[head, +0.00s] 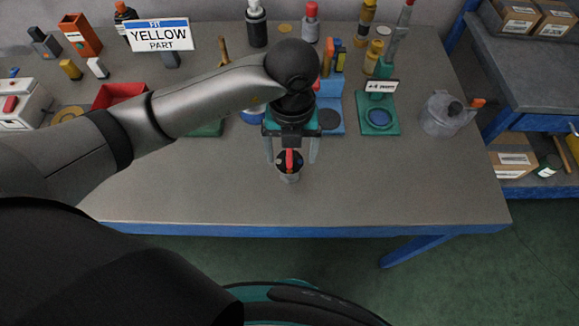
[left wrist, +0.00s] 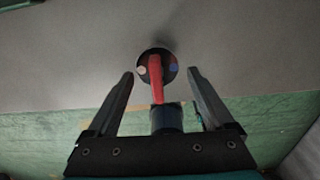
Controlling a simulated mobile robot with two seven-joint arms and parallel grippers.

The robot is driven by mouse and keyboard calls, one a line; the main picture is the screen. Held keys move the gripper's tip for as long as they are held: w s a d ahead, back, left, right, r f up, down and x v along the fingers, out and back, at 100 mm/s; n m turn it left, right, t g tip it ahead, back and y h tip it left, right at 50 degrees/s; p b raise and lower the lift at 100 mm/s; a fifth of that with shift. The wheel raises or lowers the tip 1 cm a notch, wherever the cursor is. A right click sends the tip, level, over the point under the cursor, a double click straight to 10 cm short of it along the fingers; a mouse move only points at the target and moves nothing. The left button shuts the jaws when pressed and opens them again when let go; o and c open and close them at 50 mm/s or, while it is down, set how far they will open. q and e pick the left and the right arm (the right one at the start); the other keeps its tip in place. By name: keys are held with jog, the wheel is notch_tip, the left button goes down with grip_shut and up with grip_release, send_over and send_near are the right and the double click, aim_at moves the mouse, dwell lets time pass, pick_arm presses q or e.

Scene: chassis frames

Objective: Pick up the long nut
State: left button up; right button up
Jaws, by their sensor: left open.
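My left gripper (head: 291,157) is open above the front middle of the table, fingers pointing down. Between and just beyond its fingertips is a small upright piece (head: 289,172) with a dark round top, a red bar and a pale lower body. In the left wrist view, this piece (left wrist: 143,70) shows as a dark disc with a red bar and small pale and blue spots. The open fingers (left wrist: 161,76) stand on either side of the red bar, apart from it. I cannot tell for certain which thing is the long nut. My right gripper is out of view.
The grey table (head: 420,185) is clear along its front. Behind the gripper stand a blue fixture (head: 331,108), a green fixture (head: 380,117) and several bottles. A grey pot-like part (head: 441,116) is at the right, a red bin (head: 118,95) at the left. A shelf (head: 520,70) adjoins at right.

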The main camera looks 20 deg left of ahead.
pick_arm(q)
jog(key=f, duration=0.5)
jog(key=shift+w+a+f+b, duration=0.1)
jog(key=shift+a+b, duration=0.1)
jog(key=shift+b, duration=0.1)
grip_shut()
dwell(0.4)
